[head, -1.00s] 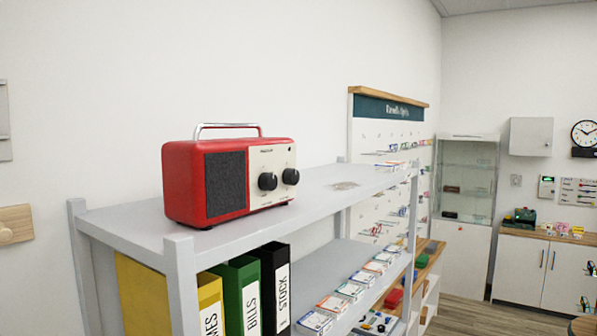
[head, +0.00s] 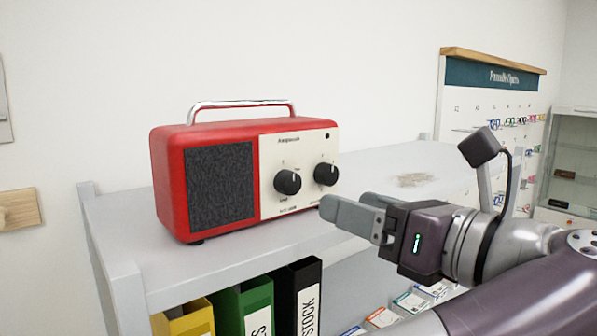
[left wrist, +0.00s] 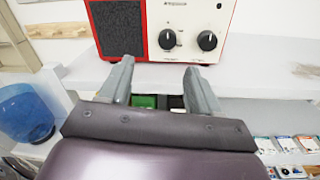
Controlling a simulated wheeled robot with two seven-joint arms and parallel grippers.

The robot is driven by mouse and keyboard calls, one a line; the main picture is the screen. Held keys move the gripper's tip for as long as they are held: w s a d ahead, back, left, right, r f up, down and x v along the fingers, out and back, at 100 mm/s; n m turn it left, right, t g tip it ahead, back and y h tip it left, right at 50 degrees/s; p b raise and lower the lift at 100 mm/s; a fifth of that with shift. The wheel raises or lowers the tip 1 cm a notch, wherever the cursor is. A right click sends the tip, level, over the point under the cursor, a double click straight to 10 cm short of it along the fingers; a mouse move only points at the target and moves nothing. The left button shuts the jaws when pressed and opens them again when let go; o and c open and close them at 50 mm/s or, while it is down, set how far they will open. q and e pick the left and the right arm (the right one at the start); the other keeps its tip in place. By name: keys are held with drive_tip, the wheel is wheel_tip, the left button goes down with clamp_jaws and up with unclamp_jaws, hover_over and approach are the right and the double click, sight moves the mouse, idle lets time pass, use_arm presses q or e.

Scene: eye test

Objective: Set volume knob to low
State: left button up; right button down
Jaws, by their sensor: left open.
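A red radio (head: 218,135) with a dark speaker grille and a cream panel stands on the top shelf. Its panel has two black knobs, a left one (head: 288,182) and a right one (head: 326,174). Both show a white mark near the top. The labels are too small to tell which is volume. My left gripper (head: 345,203) is open and empty, just in front of and below the knobs, apart from them. In the left wrist view its spread fingers (left wrist: 158,76) point towards the radio, with the left knob (left wrist: 167,40) and right knob (left wrist: 207,41) beyond. My right gripper is not visible.
The grey shelf (head: 115,222) is bare right of the radio, apart from a faint patch (head: 412,180). Binders, including a green one (head: 245,305), stand on the level below, with several small packets. A wall board (head: 495,100) is behind at right.

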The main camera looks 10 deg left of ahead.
use_arm(q)
drive_tip(key=w+r+p, duration=0.1)
drive_tip(key=r+p, duration=0.1)
drive_tip(key=p, duration=0.2)
approach(294, 184)
drive_tip(key=w+x, duration=0.1)
drive_tip(key=x, duration=0.2)
drive_tip(key=a, duration=0.1)
drive_tip(key=w+a+p, duration=0.1)
drive_tip(key=a, duration=0.1)
drive_tip(key=a+p, duration=0.1)
drive_tip(key=shift+w+a+r, duration=0.25)
drive_tip(key=shift+w, duration=0.1)
drive_tip(key=shift+a, duration=0.25)
drive_tip(key=shift+w+d+f, duration=0.2)
drive_tip(key=shift+w+d, duration=0.05)
drive_tip(key=shift+w, duration=0.2)
drive_tip(key=shift+c, duration=0.6)
drive_tip(key=shift+a, duration=0.2)
drive_tip(key=c, duration=0.9)
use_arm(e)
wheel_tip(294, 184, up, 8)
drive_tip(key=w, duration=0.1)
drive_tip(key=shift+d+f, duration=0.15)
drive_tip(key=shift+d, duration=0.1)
